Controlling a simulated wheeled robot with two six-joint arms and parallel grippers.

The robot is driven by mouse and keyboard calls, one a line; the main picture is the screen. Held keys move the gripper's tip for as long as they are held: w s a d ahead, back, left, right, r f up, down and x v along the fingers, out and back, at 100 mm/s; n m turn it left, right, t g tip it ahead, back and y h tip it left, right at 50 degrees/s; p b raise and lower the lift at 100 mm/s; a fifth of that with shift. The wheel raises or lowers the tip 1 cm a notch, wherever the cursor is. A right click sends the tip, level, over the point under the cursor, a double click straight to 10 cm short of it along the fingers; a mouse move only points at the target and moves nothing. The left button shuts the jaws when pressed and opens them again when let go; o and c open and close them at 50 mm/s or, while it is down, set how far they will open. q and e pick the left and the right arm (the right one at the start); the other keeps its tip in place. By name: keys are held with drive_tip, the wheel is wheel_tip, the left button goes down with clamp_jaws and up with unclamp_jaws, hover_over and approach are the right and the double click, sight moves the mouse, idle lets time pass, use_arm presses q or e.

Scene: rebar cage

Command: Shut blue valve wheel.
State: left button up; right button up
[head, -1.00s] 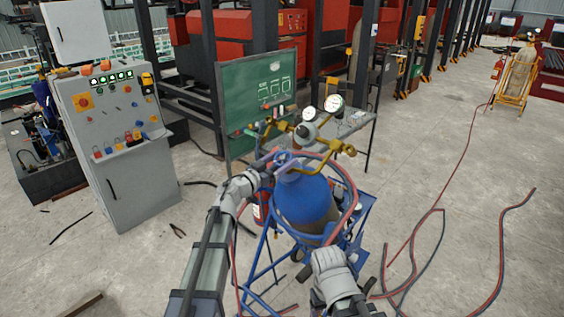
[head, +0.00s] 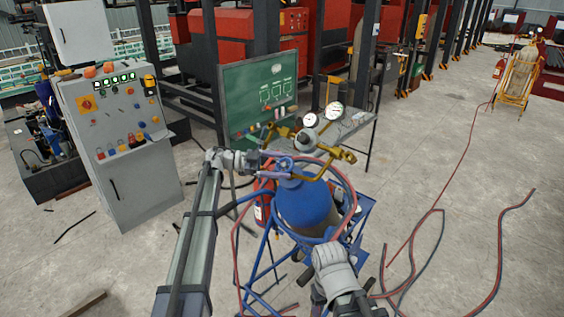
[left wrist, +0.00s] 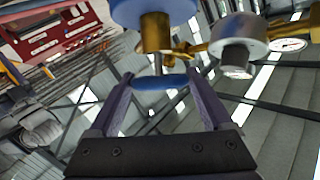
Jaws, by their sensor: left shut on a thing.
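The blue valve wheel (left wrist: 160,82) is between the fingertips of my left gripper (left wrist: 158,88) in the left wrist view, below a brass valve stem. My left gripper is shut on it. In the head view my left gripper (head: 280,164) is at the top of the blue gas cylinder (head: 305,203), beside the brass valve fittings; the wheel is mostly hidden there. My right arm is low at the front of the cylinder, and its fingers do not show clearly.
Brass regulators carry two round gauges (head: 333,112) just behind the cylinder. The cylinder stands in a blue cart (head: 362,207) with red hoses looped around it. A control cabinet (head: 125,180) stands at the left.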

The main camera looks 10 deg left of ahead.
use_arm(q)
drive_tip(key=m+g, duration=0.1)
drive_tip(key=m+g+y+p, duration=0.1)
drive_tip(key=m+g+p, duration=0.1)
drive_tip(key=shift+w+r+m+g, duration=0.25)
drive_tip(key=shift+w+m+g, duration=0.05)
drive_tip(key=shift+g, duration=0.1)
drive_tip(key=shift+s+d+f+m+g+y+p, duration=0.1)
drive_tip(key=shift+m+g+y+p, duration=0.7)
drive_tip(key=shift+m+g+p, duration=0.25)
drive_tip(key=shift+m, duration=0.25)
drive_tip(key=shift+f, duration=0.1)
drive_tip(key=o, duration=1.2)
drive_tip(key=shift+d, duration=0.15)
drive_tip(key=shift+c, duration=0.2)
